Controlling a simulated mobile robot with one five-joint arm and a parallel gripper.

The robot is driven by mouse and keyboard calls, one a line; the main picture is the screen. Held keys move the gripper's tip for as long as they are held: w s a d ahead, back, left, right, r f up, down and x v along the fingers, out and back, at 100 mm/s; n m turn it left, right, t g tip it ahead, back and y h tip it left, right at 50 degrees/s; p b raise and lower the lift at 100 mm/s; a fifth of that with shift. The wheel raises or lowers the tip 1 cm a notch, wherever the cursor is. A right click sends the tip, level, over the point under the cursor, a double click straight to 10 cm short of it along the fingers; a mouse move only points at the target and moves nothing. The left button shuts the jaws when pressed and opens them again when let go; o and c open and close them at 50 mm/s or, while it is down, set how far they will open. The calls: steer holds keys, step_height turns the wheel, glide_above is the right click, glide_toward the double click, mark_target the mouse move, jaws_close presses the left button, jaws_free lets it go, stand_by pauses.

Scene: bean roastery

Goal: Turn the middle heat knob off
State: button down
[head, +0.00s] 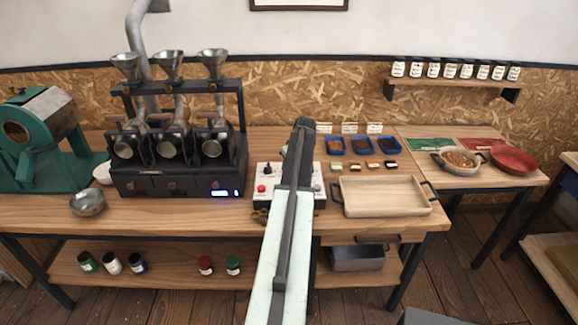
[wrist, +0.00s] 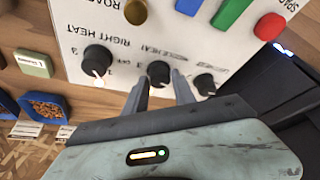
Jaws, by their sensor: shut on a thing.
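The control panel (head: 267,176) stands on the bench, mostly behind my arm in the head view. It fills the upper wrist view (wrist: 75,18), with its lettering upside down. The middle heat knob (wrist: 158,70) is black and sits between my fingertips. My gripper (wrist: 160,78) is shut on it, one finger on each side. The knob's exact setting is hard to read. The right heat knob (wrist: 97,59) is left of it in the wrist view, with a glow at its edge. Another black knob (wrist: 204,84) is on the other side. My fingertips are hidden in the head view.
A red button (wrist: 269,27), a green switch (wrist: 229,12) and a blue switch (wrist: 188,5) are on the panel. The dark three-funnel roaster (head: 178,180) stands left of the panel. A wooden tray (head: 385,197) and blue bean trays (head: 375,144) are to the right.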

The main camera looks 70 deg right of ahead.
steer(key=shift+n+y, duration=0.5)
steer(key=shift+n, duration=0.7)
steer(key=c, duration=1.1)
jaws_free()
steer(key=shift+o, duration=0.2)
steer(key=p+v, duration=0.7)
steer(key=shift+s+r, duration=0.25)
steer(key=shift+r, duration=0.05)
